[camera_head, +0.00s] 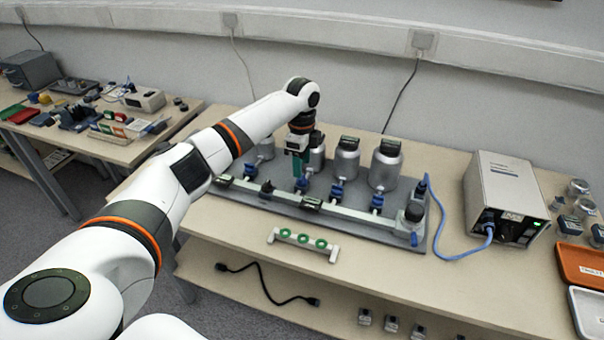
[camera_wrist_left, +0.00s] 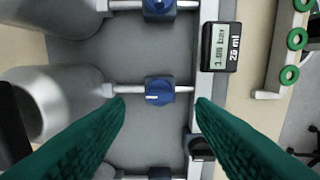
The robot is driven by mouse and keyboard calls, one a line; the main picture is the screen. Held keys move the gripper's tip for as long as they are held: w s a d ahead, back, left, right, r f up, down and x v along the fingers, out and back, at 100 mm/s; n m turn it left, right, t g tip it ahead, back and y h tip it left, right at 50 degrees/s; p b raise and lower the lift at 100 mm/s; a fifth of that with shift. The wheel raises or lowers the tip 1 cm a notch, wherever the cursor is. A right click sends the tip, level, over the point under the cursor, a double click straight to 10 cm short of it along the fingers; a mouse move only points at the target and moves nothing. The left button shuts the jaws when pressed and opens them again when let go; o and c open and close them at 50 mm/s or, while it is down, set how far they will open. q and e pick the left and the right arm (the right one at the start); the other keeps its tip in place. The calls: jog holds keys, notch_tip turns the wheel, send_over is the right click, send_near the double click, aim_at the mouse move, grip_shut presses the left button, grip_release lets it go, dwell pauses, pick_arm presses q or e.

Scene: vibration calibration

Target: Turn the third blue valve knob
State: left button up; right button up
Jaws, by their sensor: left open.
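My left gripper (camera_head: 298,165) points down over the manifold, among the silver canisters. In the left wrist view its dark green fingers (camera_wrist_left: 161,100) are open, with one blue valve knob (camera_wrist_left: 159,90) framed between their tips; contact cannot be told. In the head view a blue knob (camera_head: 301,184) shows just below the fingers. Two more blue knobs, a middle one (camera_head: 337,190) and a right one (camera_head: 377,202), are to its right. Another blue knob (camera_wrist_left: 158,8) is at the top edge of the wrist view. My right gripper is not in view.
Silver canisters (camera_head: 384,170) stand behind the knobs on a grey plate (camera_head: 340,215). A pressure display (camera_wrist_left: 221,47) sits on the pale rail. A rack with green rings (camera_head: 303,241) is in front. A grey box (camera_head: 505,200) with a blue cable stands right.

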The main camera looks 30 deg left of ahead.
aim_at(302, 180)
pick_arm(q)
jog(key=shift+f, duration=2.15)
jog(key=shift+c, duration=0.4)
jog(key=c, duration=0.9)
